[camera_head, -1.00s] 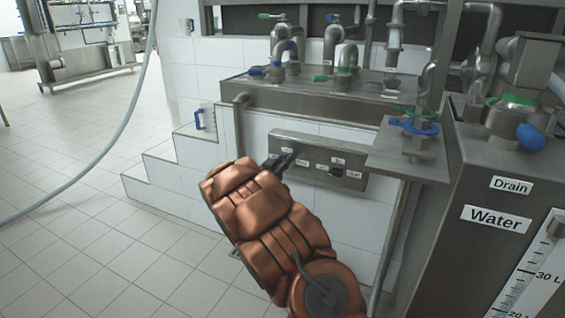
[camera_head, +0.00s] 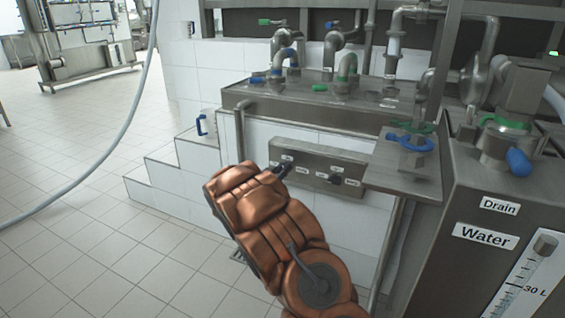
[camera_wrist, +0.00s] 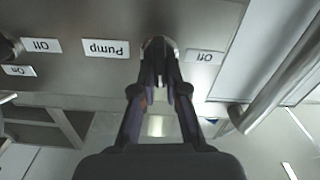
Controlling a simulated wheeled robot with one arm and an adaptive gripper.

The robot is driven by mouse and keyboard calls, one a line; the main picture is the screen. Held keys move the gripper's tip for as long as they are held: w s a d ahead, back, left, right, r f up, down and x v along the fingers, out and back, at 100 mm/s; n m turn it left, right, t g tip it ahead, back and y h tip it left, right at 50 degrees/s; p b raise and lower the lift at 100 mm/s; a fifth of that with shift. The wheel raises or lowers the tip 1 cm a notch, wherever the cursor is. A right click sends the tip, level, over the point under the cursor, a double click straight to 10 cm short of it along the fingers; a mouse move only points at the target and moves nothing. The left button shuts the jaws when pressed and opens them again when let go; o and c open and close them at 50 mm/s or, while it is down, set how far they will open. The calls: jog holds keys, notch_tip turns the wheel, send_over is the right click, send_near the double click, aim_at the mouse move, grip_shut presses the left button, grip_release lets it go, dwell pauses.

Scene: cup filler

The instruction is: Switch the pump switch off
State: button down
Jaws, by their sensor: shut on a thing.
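The grey switch panel (camera_head: 320,163) is on the white tiled wall, below the steel pipe shelf. My gripper (camera_head: 282,168) is at the panel's left end. In the wrist view, its dark fingers (camera_wrist: 159,62) are closed around the pump switch knob (camera_wrist: 158,43), of which only a little shows. The "Pump" label (camera_wrist: 106,48) is left of the fingers and an "Off" label (camera_wrist: 205,57) right of them; the labels appear upside down. The fingers hide most of the knob, so I cannot tell its setting.
A second dark switch (camera_head: 336,179) is further right on the panel. A steel side shelf (camera_head: 405,172) with blue and green valves juts out to the right. The water tank (camera_head: 440,255) stands at right. Tiled steps (camera_head: 165,175) and open floor are at left.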

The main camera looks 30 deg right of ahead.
jog(key=shift+w+a+f+n+p, duration=0.1)
jog(key=shift+f+n+p, duration=0.1)
jog(key=shift+n+p, duration=3.05)
jog(key=shift+w+d+f+n+p, duration=0.15)
jog(key=shift+n+p, duration=2)
jog(key=shift+p, duration=2.25)
jog(key=shift+w+a+f+n+p, duration=0.1)
jog(key=shift+a+f+n+p, duration=0.1)
jog(key=shift+n+p, duration=3.05)
jog(key=shift+m+p, duration=0.35)
jog(key=shift+p, duration=0.25)
jog(key=c, duration=1.5)
grip_release()
jog(key=o, duration=0.3)
jog(key=shift+a, duration=0.15)
jog(key=v, duration=1.1)
jog(key=shift+s+a, duration=0.2)
jog(key=shift+a, duration=0.2)
